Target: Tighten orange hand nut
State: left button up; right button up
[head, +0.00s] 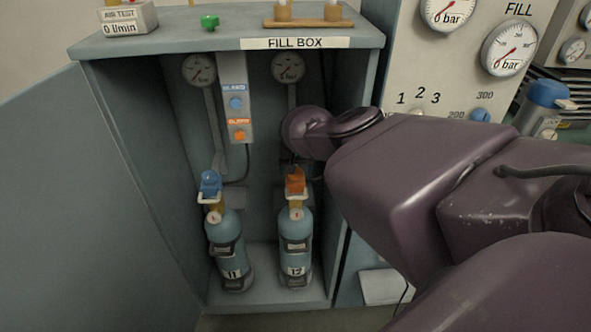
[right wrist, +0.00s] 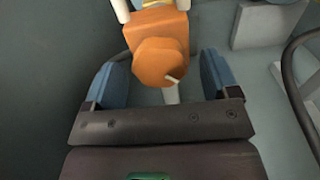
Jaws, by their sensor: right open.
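The orange hand nut (head: 295,182) is on top of the right cylinder (head: 296,238), labelled 12, inside the fill box. In the right wrist view the orange nut (right wrist: 160,61) is at the top middle, with a white mark on its face. My right gripper (right wrist: 164,68) is open, its two blue-padded fingers to either side of the nut's lower part, with gaps on both sides. In the head view my right arm reaches in from the right and its hand is mostly hidden near the nut. My left gripper is out of view.
The left cylinder (head: 226,250), labelled 11, has a blue hand nut (head: 210,183). The fill box (head: 228,43) encloses both, its door (head: 75,190) open at left. Gauges and a bleed and pump panel (head: 236,105) are at its back. A gauge panel (head: 440,75) stands right.

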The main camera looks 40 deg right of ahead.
notch_tip(320, 180, up, 10)
jog(key=p, duration=0.5)
jog(key=shift+r, duration=0.25)
